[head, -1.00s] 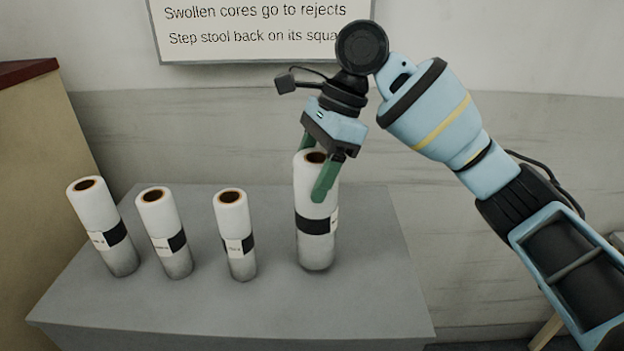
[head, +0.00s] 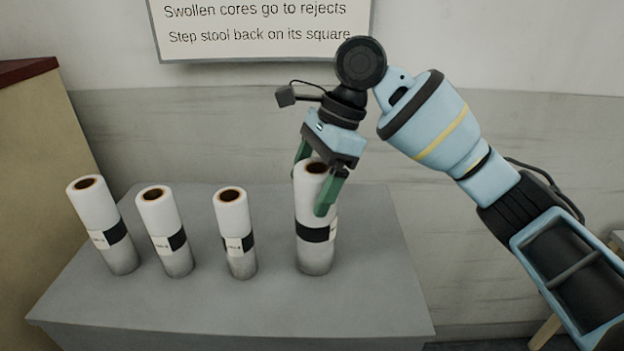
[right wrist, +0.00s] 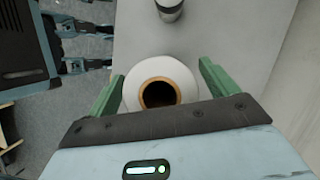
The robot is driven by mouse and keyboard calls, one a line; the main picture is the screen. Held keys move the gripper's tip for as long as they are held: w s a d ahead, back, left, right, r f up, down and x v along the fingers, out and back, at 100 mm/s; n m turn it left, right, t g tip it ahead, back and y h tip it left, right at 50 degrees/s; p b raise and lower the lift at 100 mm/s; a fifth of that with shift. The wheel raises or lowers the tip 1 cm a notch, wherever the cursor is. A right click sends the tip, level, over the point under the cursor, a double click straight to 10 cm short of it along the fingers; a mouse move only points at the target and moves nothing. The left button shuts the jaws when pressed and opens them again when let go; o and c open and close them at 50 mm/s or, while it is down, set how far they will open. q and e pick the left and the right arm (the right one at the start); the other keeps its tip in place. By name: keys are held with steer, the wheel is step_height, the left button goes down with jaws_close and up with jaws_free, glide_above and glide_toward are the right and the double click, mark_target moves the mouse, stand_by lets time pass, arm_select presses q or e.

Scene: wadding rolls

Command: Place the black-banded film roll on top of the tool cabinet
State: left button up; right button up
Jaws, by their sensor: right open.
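A tall white film roll with a black band (head: 312,234) and a brown core stands upright on the flat grey top (head: 220,305). That looks like the cabinet's top, though its front is mostly out of view. My right gripper (head: 313,184) is around the upper end of this roll, one green finger on each side. In the right wrist view the roll's top (right wrist: 131,84) sits between the open fingers (right wrist: 160,85), with a gap on both sides. My left gripper is not in view.
Several shorter white rolls with dark bands stand in a row to the left, the nearest one (head: 235,235) well apart from the tall roll. A beige unit with a red top (head: 30,150) stands at far left. A sign (head: 260,30) hangs on the wall behind. The front of the grey top is clear.

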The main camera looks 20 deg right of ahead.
steer(key=v, duration=1.2)
steer(key=shift+r, duration=0.15)
